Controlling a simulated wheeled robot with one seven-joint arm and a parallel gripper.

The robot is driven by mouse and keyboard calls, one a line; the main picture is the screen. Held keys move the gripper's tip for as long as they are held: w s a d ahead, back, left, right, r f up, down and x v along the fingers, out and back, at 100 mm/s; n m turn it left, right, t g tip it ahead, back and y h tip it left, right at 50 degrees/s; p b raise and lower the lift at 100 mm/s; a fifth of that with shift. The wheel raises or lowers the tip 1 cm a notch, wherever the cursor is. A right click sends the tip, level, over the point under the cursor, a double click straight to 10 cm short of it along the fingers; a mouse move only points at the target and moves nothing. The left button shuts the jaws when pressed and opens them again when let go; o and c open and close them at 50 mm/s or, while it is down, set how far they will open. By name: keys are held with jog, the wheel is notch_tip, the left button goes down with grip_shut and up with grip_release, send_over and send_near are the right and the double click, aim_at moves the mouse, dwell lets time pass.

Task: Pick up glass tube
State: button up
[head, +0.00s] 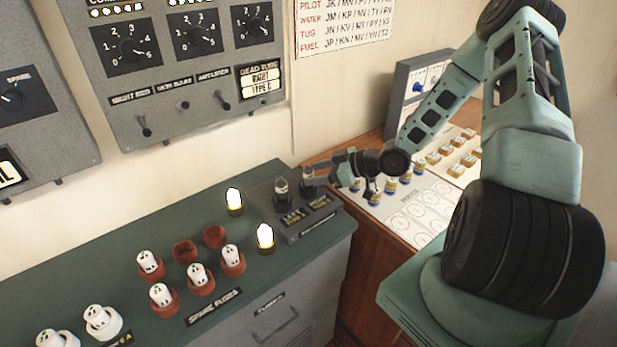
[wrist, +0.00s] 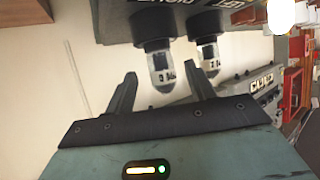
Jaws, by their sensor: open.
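Two clear glass tubes with dark bases stand upright side by side on a dark socket box (head: 318,222) at the counter's right end: the left tube (head: 281,189) and the right tube (head: 308,175). My gripper (head: 322,179) reaches in from the right, close beside the right tube. In the wrist view the scene is upside down. There my open gripper (wrist: 162,62) has the nearer tube (wrist: 163,75) in the gap between its fingertips, and the other tube (wrist: 209,60) lies outside the right finger. I cannot tell whether a finger touches the nearer tube.
Two glowing tubes (head: 234,200) (head: 265,238) stand left of the box. Spare fuses (head: 196,273) in red-brown holders and white holders (head: 101,321) line the green counter. A wall sign (head: 262,82) reads "DEAD TUBE RIGHT TYPE C". A board of stamps (head: 400,190) lies at right.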

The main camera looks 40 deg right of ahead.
aim_at(303, 187)
jog(key=p+x, duration=0.2)
jog(key=x, duration=0.2)
jog(key=shift+a, duration=0.15)
jog(key=shift+w+a+f, duration=0.15)
jog(key=shift+w+f, duration=0.1)
jog(key=shift+f, duration=0.15)
jog(key=c, duration=1)
